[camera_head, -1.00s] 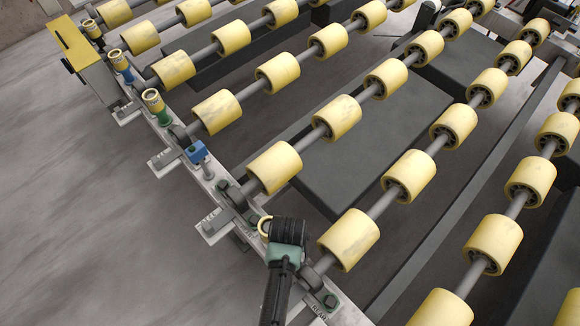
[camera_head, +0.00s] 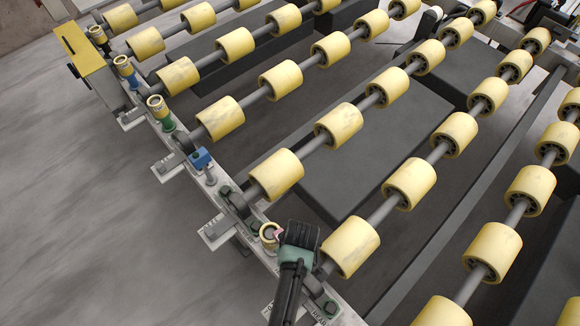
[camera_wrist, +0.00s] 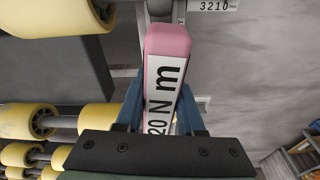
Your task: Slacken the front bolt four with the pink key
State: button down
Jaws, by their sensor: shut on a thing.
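The pink key (camera_wrist: 168,42) has a white label reading "20 N m" in the wrist view. My gripper (camera_wrist: 160,112) is shut on it, with one blue finger on each side. In the head view, my gripper (camera_head: 297,238) is over the front rail (camera_head: 222,207). A small pink part of the key (camera_head: 279,232) shows beside it, next to a yellow-rimmed round head (camera_head: 268,235). Dark green bolt heads sit along the rail, one (camera_head: 331,307) near the bottom. I cannot tell which is bolt four, or whether the key touches a bolt.
Green (camera_head: 158,108), blue (camera_head: 123,68) and black (camera_head: 98,36) yellow-topped tools stand along the rail's far end. A blue block (camera_head: 201,159) sits on the rail. Rows of yellow rollers (camera_head: 277,174) fill the right. The grey floor at left is clear.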

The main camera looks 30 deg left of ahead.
jog(key=shift+n, duration=0.8)
jog(key=shift+r+p, duration=1.8)
notch_tip(320, 180, up, 5)
jog(key=p, duration=0.5)
